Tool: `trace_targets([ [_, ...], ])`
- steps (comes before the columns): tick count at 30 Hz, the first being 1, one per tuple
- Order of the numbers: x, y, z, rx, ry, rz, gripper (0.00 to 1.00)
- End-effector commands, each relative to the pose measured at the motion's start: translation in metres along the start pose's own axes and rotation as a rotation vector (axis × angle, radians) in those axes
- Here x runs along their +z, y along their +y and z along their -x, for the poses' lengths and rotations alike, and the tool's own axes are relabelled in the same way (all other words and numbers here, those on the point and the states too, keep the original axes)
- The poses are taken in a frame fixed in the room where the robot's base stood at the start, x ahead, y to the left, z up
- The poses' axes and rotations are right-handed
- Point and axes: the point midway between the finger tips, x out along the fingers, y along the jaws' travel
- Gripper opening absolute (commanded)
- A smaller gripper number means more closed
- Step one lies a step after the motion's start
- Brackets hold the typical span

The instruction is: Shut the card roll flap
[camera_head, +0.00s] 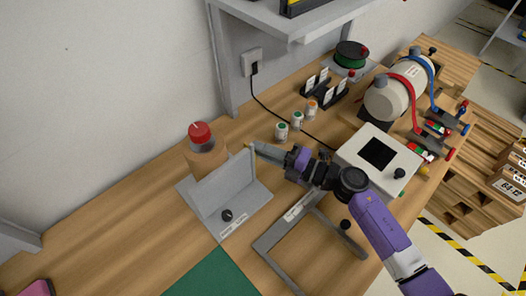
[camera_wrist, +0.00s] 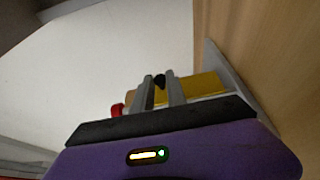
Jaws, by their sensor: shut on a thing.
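The card roll flap (camera_head: 226,184) is a pale grey panel standing steeply upright on a grey base plate in the head view. A brown roll or jar with a red cap (camera_head: 199,133) stands behind it. My gripper (camera_head: 252,148) is at the flap's upper right corner, shut on it. In the wrist view, my gripper's two grey fingers (camera_wrist: 160,92) close around a small dark piece, partly hidden between them. A yellow surface lies behind the fingers, and the red cap (camera_wrist: 117,110) shows at their left.
A black knob (camera_head: 227,215) is on the front of the base. Small bottles (camera_head: 282,130) stand behind my arm. A white box with a dark screen (camera_head: 401,155) is to the right. A grey frame (camera_head: 268,246) lies in front.

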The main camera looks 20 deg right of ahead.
Motion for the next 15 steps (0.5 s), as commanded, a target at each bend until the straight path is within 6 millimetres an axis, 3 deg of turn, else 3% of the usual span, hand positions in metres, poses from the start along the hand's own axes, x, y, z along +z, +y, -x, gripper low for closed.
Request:
trace_targets([
  [15, -0.0014, -0.0008, -0.0016, -0.002, 0.04, 0.0, 0.0],
])
